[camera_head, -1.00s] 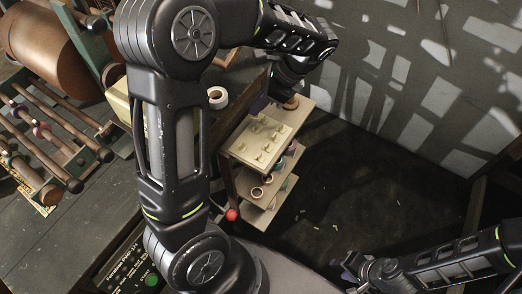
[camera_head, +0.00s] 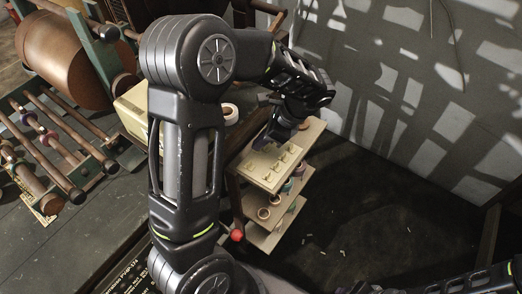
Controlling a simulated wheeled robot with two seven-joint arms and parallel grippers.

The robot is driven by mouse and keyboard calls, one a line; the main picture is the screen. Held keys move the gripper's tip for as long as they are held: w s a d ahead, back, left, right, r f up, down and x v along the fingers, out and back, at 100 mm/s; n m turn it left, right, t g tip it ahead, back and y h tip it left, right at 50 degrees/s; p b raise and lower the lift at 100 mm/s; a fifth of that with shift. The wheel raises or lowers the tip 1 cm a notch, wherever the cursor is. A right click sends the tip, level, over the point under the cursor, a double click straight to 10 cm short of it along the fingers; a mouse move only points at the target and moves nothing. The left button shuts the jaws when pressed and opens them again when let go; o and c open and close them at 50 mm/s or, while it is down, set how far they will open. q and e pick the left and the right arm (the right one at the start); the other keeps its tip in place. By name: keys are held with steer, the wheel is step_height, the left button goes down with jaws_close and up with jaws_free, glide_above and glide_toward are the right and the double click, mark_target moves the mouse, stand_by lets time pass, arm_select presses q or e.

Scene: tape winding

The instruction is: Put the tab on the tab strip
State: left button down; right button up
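A cream board (camera_head: 261,176) with several small pale pegs or tabs (camera_head: 281,166) on it is the top level of a small shelf stand right of the dark bench. I cannot tell for sure which part is the tab strip, and I cannot make out a separate tab. My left gripper (camera_head: 268,140) points down over the far left part of this board, close to it. Its fingers are small and dark, so I cannot tell whether they are open or hold anything. My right arm shows only at the bottom right edge, and its gripper is out of frame.
Lower shelves (camera_head: 264,240) of the stand hold several small rolls. A white tape roll (camera_head: 230,113) is on the bench behind my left arm. A red knob (camera_head: 237,236) is near the stand's left side. A winding machine with a copper drum (camera_head: 65,60) stands at left.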

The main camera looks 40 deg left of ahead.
mark_target(254, 157)
arm_select(q)
steer(key=shift+f, duration=1.9)
steer(key=shift+f+b, duration=0.2)
steer(key=shift+b, duration=0.1)
steer(key=c, duration=1.7)
jaws_free()
steer(key=shift+r, duration=0.2)
steer(key=p+v, duration=0.1)
steer(key=v, duration=1.1)
